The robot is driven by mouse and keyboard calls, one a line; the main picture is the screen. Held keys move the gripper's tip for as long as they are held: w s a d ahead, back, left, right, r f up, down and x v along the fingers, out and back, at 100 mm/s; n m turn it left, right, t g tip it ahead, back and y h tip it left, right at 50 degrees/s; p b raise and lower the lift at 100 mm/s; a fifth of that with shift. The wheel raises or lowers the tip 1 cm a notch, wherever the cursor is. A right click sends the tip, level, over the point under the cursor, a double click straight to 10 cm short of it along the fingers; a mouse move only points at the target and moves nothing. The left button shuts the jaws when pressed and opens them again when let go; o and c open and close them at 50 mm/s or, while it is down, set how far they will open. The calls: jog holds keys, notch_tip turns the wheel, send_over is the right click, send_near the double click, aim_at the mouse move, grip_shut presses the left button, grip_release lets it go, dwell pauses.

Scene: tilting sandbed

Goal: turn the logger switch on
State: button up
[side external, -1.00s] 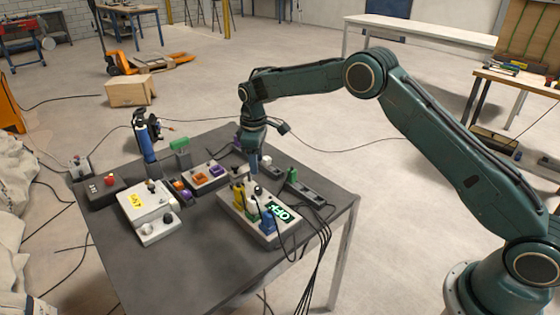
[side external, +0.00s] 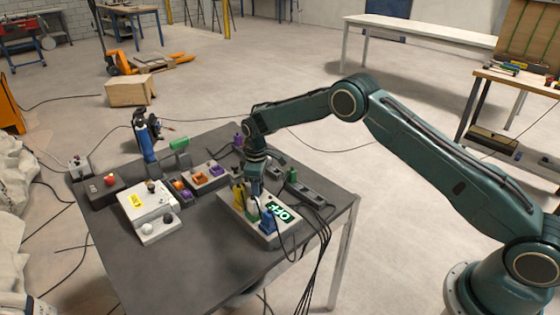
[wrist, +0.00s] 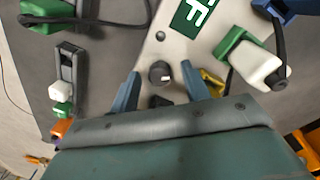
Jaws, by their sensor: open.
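The logger looks to be the pale box (side external: 237,206) with a lit green display (side external: 281,213) reading OFF, on the dark table. In the wrist view, part of the display (wrist: 190,17) shows at the top. A round black knob (wrist: 160,72) with a small white mark stands on the box's pale top (wrist: 172,50). My gripper (wrist: 160,70) is open, one finger on each side of the knob, with gaps visible. In the side view my gripper (side external: 255,188) points down over the box and hides the knob. Contact cannot be told.
Yellow (side external: 238,196), white-and-green (side external: 253,212) and blue (side external: 268,222) plugs crowd the box beside my gripper. Black cables run off the table's right side. The table's front (side external: 190,275) is clear.

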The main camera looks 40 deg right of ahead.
jog(key=c, duration=1)
jog(key=shift+m, duration=0.5)
jog(key=m, duration=0.5)
jog(key=shift+w, duration=0.1)
jog(key=m, duration=0.6)
jog(key=o, duration=1)
